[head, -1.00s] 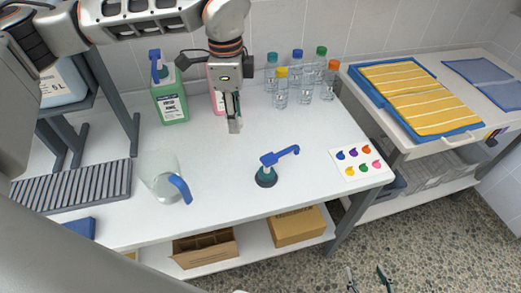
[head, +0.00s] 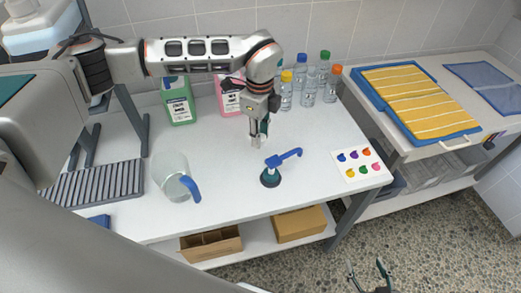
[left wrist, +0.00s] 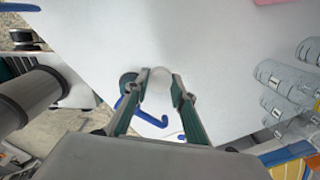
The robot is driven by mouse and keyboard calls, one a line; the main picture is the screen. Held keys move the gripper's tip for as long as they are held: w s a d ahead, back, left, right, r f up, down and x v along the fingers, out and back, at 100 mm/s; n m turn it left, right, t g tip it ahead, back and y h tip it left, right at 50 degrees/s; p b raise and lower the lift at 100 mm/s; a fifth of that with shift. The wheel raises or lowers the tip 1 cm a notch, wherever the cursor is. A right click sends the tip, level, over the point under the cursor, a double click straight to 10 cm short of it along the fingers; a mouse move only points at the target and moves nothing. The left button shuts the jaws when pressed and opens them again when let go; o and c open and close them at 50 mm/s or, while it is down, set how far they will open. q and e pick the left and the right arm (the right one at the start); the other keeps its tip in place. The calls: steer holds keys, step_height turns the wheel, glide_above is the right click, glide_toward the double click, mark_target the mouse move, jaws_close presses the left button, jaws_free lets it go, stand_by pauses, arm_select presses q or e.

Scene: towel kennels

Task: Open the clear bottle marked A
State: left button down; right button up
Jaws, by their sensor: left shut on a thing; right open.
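Several clear bottles stand at the back right of the white table, with teal, blue, green, yellow (head: 286,98) and orange (head: 330,92) caps. No letter A is readable on any; the teal-capped one is mostly hidden by my left arm. They also show at the right of the left wrist view (left wrist: 285,83). My left gripper (head: 258,142) is over the table, left of the bottles and apart from them. It is shut on a small pale thing (left wrist: 158,72), which is too unclear to name. My right gripper (head: 367,268) is open and empty, low over the floor.
A clear jug (head: 170,178), a green container (head: 180,107) and a pink one (head: 229,103) are left. A coloured-dot card (head: 360,167) is right. Yellow striped towels (head: 415,100) lie beyond.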

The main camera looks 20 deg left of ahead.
arm_select(q)
glide_above(260, 158)
step_height(260, 158, down, 4)
steer(key=shift+f, duration=0.2)
step_height(260, 158, down, 2)
steer(key=shift+f, duration=0.25)
steer(key=shift+w+f, duration=0.1)
steer(key=shift+f, duration=0.25)
steer(key=shift+f, duration=0.15)
steer(key=c, duration=1.7)
jaws_free()
